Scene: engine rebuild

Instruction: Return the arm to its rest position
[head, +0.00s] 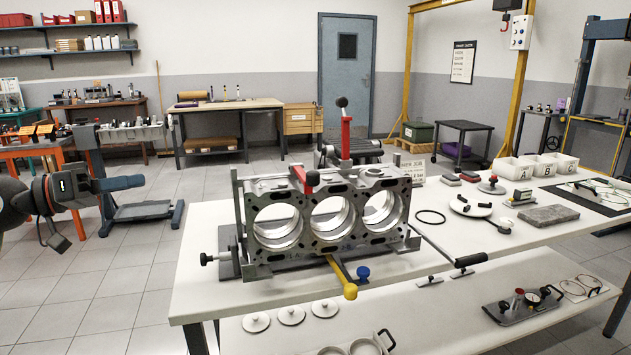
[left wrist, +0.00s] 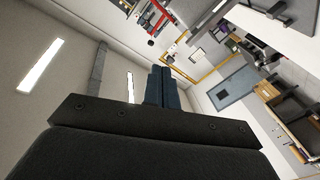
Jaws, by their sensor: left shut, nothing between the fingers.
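My left arm (head: 45,198) comes in from the left edge of the head view, raised over the open floor. Its gripper (head: 138,182) points right, well short of the workbench. The left wrist view shows the same gripper (left wrist: 165,88) with its two dark fingers together and nothing between them. It touches nothing. My right gripper is not in view. The engine block (head: 325,215) with three bores stands in a fixture on the white workbench (head: 205,285), to the right of my left gripper.
The bench holds white bins marked A, B and C (head: 535,167), a grey slab (head: 548,216) and a black ring (head: 430,217). A lower shelf carries discs and a gauge tray (head: 523,305). A blue-grey stand (head: 140,211) stands behind my left gripper. Tiled floor (head: 90,290) is clear below.

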